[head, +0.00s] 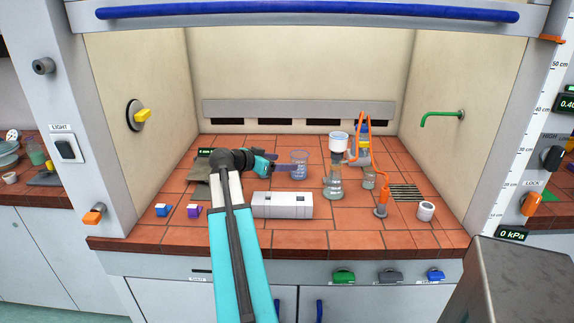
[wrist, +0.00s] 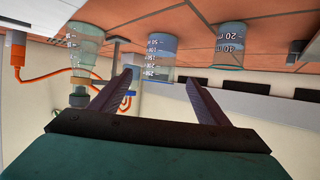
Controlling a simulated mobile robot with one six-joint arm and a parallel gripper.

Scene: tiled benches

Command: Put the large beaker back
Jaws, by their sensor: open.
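The large beaker (head: 300,158) is a clear glass beaker with a bluish tint, upright on the tiled bench in the fume hood. My gripper (head: 288,167) is open and empty, level with the beaker at its left side in the head view. The wrist view is upside down. There, a graduated beaker (wrist: 160,62), which looks like the same one, shows between and beyond the two spread fingers of my gripper (wrist: 158,78). I cannot tell whether the fingertips reach around the glass.
A funnel-topped flask (head: 333,187) stands right of the beaker, with an orange-tubed bottle (head: 362,145) behind. A white box (head: 282,206) lies in front. A smaller graduated beaker (wrist: 230,52) shows in the wrist view. A small beaker (head: 369,181) stands further right.

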